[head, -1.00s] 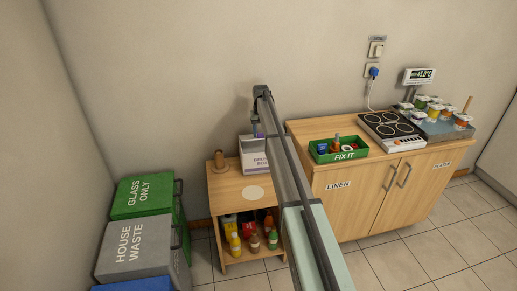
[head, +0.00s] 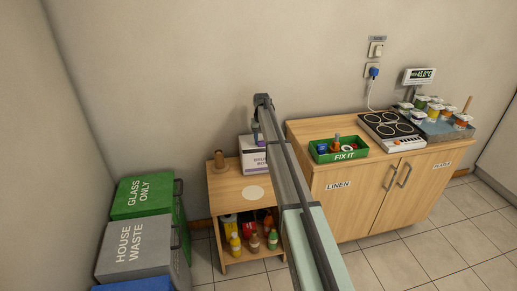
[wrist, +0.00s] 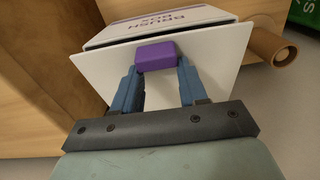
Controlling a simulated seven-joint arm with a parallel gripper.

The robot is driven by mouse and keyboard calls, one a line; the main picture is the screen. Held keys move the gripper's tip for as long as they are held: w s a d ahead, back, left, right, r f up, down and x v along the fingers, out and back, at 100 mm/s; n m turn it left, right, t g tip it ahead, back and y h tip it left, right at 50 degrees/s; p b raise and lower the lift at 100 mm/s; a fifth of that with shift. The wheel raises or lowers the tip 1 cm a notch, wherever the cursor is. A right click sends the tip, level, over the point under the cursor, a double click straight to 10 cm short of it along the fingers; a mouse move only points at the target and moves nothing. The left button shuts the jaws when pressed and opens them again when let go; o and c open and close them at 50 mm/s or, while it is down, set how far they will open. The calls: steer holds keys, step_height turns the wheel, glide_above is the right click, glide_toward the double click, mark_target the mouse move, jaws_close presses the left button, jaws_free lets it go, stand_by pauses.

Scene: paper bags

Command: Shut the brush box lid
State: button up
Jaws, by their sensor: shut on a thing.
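The brush box (head: 252,158) is a white box on the low wooden cabinet, partly hidden behind my arm in the head view. Its lettered face also shows upside down at the top of the wrist view (wrist: 150,24). The white lid (wrist: 210,55) carries a purple handle (wrist: 156,55). A narrow dark gap shows between lid and box at the left. My gripper (wrist: 157,68) is shut on the purple handle, with one blue finger on each side.
A brown cylinder (head: 219,159) stands left of the box; it also shows in the wrist view (wrist: 270,45). The cabinet (head: 230,187) has bottles below. A taller cabinet (head: 375,200) with a green FIX IT tray (head: 338,150) stands right. Waste bins (head: 140,245) are at left.

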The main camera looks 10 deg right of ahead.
mark_target(260, 154)
steer(key=shift+s+f, duration=0.15)
steer(key=shift+f, duration=0.15)
steer(key=shift+s+f, duration=0.3)
steer(key=shift+f, duration=0.75)
